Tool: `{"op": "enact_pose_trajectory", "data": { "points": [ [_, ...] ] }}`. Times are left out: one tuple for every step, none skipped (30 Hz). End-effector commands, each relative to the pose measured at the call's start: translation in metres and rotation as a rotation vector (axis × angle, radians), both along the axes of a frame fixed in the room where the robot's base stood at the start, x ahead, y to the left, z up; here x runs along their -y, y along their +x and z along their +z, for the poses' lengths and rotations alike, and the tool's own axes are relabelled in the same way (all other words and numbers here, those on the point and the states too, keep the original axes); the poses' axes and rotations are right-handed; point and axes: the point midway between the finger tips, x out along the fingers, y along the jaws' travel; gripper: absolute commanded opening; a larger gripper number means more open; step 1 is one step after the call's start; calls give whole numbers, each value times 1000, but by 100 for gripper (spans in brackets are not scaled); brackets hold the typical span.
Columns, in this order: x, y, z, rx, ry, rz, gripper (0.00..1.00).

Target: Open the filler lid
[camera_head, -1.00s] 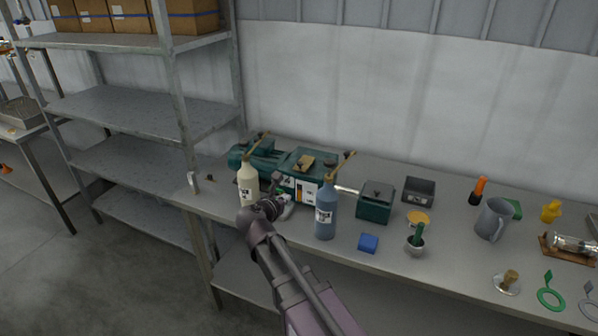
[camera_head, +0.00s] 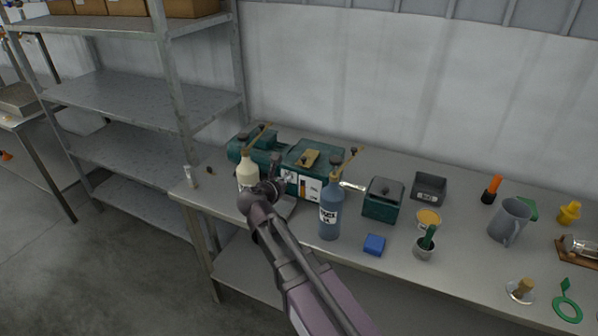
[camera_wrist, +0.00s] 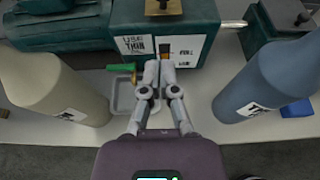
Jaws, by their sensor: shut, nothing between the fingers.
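A green machine (camera_head: 315,154) stands at the back of the bench. A tan plate with a dark knob (camera_head: 308,158) lies on its top and may be the filler lid; I cannot be sure. Its front edge also shows at the top of the wrist view (camera_wrist: 163,7). My gripper (camera_wrist: 159,68) is shut and empty, in front of the machine's labelled front face and apart from the tan plate. In the head view my gripper (camera_head: 274,172) is between the cream bottle (camera_head: 247,173) and the blue bottle (camera_head: 330,212), partly hidden by my arm.
The two bottles flank my gripper closely. A green box (camera_head: 383,201), a blue block (camera_head: 374,244) and a grey jug (camera_head: 508,218) stand to the right.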

Motion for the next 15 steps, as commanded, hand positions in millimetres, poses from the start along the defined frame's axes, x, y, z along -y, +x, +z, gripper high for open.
{"op": "enact_pose_trajectory", "data": {
  "points": [
    [1,1,0,0,0,-1,0],
    [1,2,-1,0,0,-1,0],
    [1,3,-1,0,1,-1,0],
    [2,4,-2,0,1,-1,0],
    [2,5,-2,0,1,-1,0],
    [3,8,-3,0,1,-1,0],
    [4,10,-4,0,1,-1,0],
    [4,12,-5,0,1,-1,0],
    [5,15,-7,0,1,-1,0],
    [6,18,-8,0,1,-3,0],
    [8,21,-9,-1,1,-3,0],
    [10,25,-11,-1,1,-3,0],
    [11,29,-12,-1,1,-4,0],
    [12,33,-14,-1,0,-3,0],
    [13,38,-16,-1,0,-3,0]
  ]
}}
